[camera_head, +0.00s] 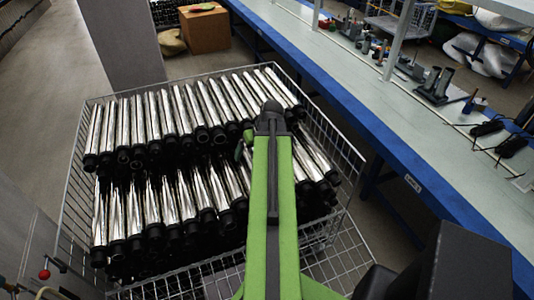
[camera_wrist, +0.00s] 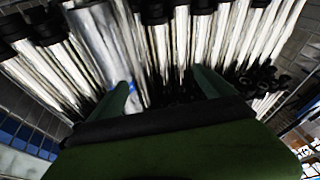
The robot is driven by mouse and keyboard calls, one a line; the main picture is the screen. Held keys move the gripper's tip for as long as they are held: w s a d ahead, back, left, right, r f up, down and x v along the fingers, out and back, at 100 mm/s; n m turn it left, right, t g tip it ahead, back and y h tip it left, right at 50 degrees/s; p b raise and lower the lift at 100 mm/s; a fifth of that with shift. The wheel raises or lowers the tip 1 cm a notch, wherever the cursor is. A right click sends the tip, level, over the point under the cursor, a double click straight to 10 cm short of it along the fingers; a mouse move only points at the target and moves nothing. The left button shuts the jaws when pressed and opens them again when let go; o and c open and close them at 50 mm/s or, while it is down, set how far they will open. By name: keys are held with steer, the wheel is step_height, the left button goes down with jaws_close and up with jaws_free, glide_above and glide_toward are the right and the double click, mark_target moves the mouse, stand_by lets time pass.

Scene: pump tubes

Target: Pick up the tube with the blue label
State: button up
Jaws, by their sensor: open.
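In the wrist view a silver tube (camera_wrist: 104,45) has a small blue label (camera_wrist: 131,87) near its lower end. It lies among other shiny tubes with black ends. My gripper (camera_wrist: 163,86) is open, with its two green fingers spread in front of the tubes. The left finger is close to the blue label and overlaps the lower part of that tube in the picture. Whether it touches cannot be told. In the head view my gripper (camera_head: 243,148) is mostly hidden behind my green arm, over the right part of the tubes. No blue label can be made out there.
A wire basket (camera_head: 66,215) holds two rows of silver tubes (camera_head: 150,205). A blue-edged workbench (camera_head: 390,150) with tools runs along the right. A grey pillar (camera_head: 128,40) and a cardboard box (camera_head: 205,30) stand behind the basket. Open floor lies at the left.

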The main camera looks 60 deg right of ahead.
steer(key=s+d+r+m+h+p, duration=0.1)
steer(key=s+d+r, duration=0.2)
steer(key=s+d, duration=0.5)
steer(key=shift+t, duration=0.4)
steer(key=b+x, duration=0.3)
steer(key=x, duration=0.1)
steer(key=b+x, duration=0.8)
steer(key=shift+s+a+f, duration=0.2)
steer(key=shift+s+a, duration=0.2)
steer(key=shift+s, duration=0.05)
steer(key=shift+w+f, duration=0.2)
steer(key=shift+f, duration=0.1)
steer(key=shift+w, duration=0.1)
steer(key=b+x, duration=0.5)
steer(key=shift+d+f, duration=0.1)
steer(key=shift+d, duration=0.2)
steer(key=shift+r, duration=0.2)
jaws_close()
